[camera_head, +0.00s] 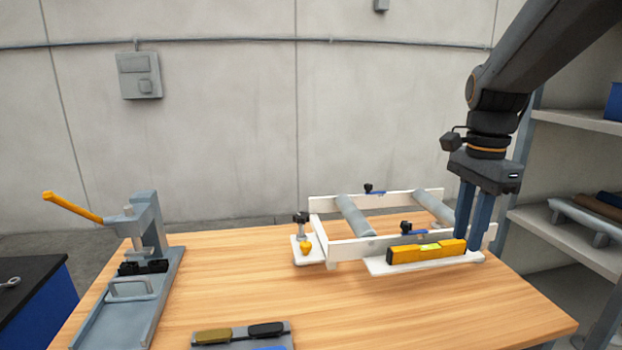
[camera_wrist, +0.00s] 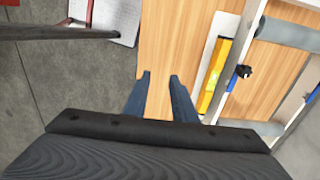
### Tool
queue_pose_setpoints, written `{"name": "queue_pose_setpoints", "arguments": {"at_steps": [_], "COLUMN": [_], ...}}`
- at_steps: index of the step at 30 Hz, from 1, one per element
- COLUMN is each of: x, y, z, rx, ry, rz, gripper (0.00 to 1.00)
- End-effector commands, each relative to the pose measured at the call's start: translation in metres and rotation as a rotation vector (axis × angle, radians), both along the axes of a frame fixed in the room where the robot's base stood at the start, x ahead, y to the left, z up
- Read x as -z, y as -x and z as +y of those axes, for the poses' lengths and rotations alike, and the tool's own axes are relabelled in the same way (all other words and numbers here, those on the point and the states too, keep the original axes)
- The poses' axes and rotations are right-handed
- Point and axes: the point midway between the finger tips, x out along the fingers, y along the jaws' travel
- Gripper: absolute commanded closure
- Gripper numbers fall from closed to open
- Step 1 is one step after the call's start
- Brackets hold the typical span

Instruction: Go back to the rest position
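My gripper (camera_head: 468,240) points down at the right side of the wooden table, by the right end of the yellow level. In the wrist view my gripper (camera_wrist: 160,76) shows two blue fingers spread apart with bare tabletop between them, so it is open and empty. The yellow level (camera_head: 426,252) lies on a white ledge (camera_head: 378,267) along the near side of the white roller frame (camera_head: 345,249). The level also shows in the wrist view (camera_wrist: 214,78), to the right of the fingers and apart from them.
A grey lever press (camera_head: 150,232) with an orange handle stands on the table's left. A grey tray (camera_head: 240,345) with brushes or similar tools lies at the front edge. Shelves (camera_head: 570,122) stand on the right. The table's middle (camera_head: 240,285) is clear.

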Motion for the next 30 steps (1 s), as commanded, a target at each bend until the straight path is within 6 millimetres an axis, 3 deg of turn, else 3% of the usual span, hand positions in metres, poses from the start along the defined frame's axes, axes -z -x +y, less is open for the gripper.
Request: {"name": "queue_pose_setpoints", "arguments": {"at_steps": [8,17,23,30], "x": [0.023,0.066,0.109,0.161], "y": [0.005,0.021,0.045,0.088], "z": [0.019,0.043,0.066,0.095], "rx": [-0.164,-0.469,-0.794,-1.257], "ry": [0.001,0.008,0.018,0.043], "rz": [-0.005,-0.021,-0.035,-0.057], "gripper": [0.76,0.76,0.76,0.76]}}
